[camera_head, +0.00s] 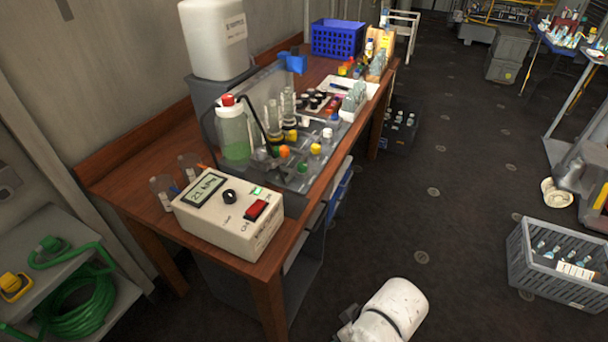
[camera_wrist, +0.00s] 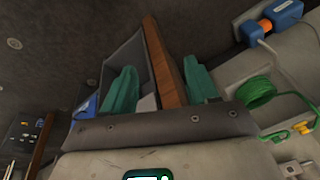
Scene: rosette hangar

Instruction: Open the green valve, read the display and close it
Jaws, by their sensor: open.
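A white meter box (camera_head: 228,216) stands at the near end of the wooden bench. Its display (camera_head: 205,188) seems to read 21 kPa. Behind it is a metal rig with several small coloured knobs: an orange knob (camera_head: 284,152), a yellow knob (camera_head: 315,149), and a small green knob (camera_head: 302,168) low at the front that looks like the green valve. Whether it is open or closed is too small to tell. My gripper (camera_wrist: 160,85) shows only in the wrist view. Its teal fingers are wide apart and empty, with the wooden bench edge (camera_wrist: 163,65) beyond them.
A bottle of green liquid (camera_head: 234,130), glassware and a large white canister (camera_head: 213,40) crowd the bench. A blue basket (camera_head: 338,38) stands at its far end. A green hose (camera_head: 82,305) lies on the left shelf. A grey crate (camera_head: 560,265) is at right; floor between is mostly clear.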

